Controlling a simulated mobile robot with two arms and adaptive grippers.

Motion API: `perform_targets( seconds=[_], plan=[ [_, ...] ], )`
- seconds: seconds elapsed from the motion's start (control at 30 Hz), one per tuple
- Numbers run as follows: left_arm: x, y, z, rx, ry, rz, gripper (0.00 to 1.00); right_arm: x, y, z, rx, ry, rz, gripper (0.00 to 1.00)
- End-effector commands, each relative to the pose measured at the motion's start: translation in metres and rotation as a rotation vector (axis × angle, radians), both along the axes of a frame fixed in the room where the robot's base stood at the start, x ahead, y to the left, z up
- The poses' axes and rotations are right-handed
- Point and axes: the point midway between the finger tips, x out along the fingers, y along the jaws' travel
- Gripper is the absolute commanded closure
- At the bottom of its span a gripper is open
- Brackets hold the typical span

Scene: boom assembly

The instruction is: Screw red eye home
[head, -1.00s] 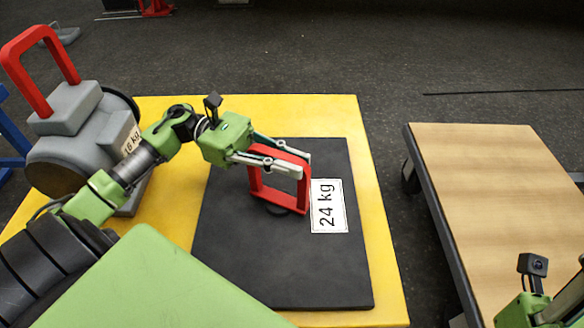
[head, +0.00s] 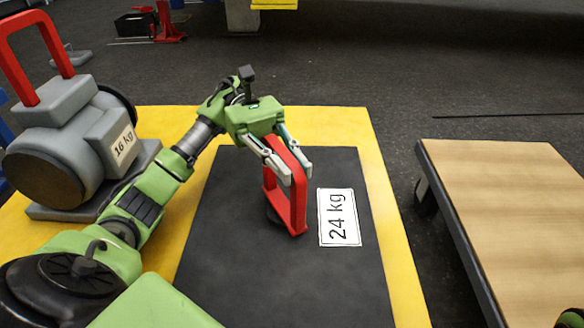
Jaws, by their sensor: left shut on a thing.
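The red eye (head: 297,205) is a rectangular red loop standing upright on the dark plate (head: 270,285), which carries a white "24 kg" label (head: 339,217). The foot of the eye meets a small dark round base on the plate; whether it sits flush there I cannot tell. My left gripper (head: 294,170) is shut on the upper part of the eye, with a finger on each side of it. My right gripper is not clearly visible; only a small green bit of the arm shows at the bottom right corner.
The plate lies on a yellow platform (head: 335,122). A grey machine (head: 65,150) with a red handle and a "16 kg" label stands at the left. A wooden-topped table (head: 520,210) stands at the right, with dark floor between.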

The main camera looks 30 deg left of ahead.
Motion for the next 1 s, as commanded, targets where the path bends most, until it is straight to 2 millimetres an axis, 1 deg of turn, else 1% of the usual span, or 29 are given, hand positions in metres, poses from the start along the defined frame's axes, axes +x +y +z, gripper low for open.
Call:
perform_targets(
  seconds=[0.47,0.5,0.53,0.57,0.87,1.0],
  plan=[
    [-0.0010,0.0008,0.0005,-0.001,0.000,-0.017,1.00,-0.0010,0.0003,0.0006,-0.001,-0.004,0.000,0.60],
    [-0.0011,0.0007,0.0006,-0.001,0.000,-0.017,0.81,-0.0010,0.0003,0.0006,-0.001,-0.004,0.000,0.60],
    [-0.0011,0.0007,0.0006,-0.001,0.000,-0.017,0.73,-0.0010,0.0003,0.0006,-0.001,-0.004,0.000,0.60],
    [-0.0011,0.0007,0.0006,-0.001,0.000,-0.017,0.69,-0.0010,0.0003,0.0006,-0.001,-0.004,0.000,0.60],
    [-0.0007,0.0005,0.0005,-0.001,0.000,-0.015,0.69,-0.0011,0.0000,0.0009,0.000,-0.004,-0.001,0.60],
    [-0.0006,0.0004,0.0091,-0.001,-0.003,-0.015,0.69,-0.0013,-0.0002,0.0012,0.001,-0.005,-0.001,0.60]
  ],
)
